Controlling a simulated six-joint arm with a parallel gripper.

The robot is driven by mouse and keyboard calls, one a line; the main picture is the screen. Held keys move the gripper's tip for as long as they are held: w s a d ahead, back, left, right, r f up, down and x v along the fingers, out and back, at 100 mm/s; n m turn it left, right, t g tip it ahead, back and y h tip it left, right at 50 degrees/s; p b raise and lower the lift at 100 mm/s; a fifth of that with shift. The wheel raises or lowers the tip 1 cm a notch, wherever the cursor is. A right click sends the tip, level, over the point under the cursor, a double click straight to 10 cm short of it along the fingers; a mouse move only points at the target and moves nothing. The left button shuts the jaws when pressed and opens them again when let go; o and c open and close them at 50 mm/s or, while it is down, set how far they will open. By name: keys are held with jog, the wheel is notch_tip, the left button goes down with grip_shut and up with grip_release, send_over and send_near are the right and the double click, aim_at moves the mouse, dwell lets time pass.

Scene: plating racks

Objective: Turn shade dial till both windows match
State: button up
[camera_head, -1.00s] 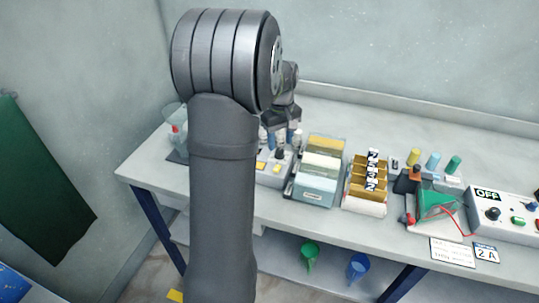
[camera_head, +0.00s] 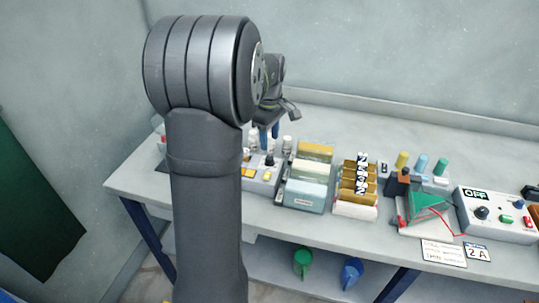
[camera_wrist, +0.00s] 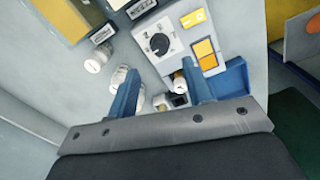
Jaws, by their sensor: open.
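The shade dial (camera_wrist: 158,43) is a black knob on a pale panel in the wrist view. The fingers also show in the head view (camera_head: 269,138).
White-capped bottles (camera_wrist: 97,61) stand close to the fingers. Right of the box are a tank rack (camera_head: 304,196), a rack with brown dividers (camera_head: 354,210), a green sloped piece (camera_head: 428,208) and a box marked OFF (camera_head: 493,222). The bench's back strip is clear.

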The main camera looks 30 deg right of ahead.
aim_at(270, 157)
notch_tip(270, 157, down, 7)
jog(key=shift+f, duration=0.15)
jog(key=c, duration=1)
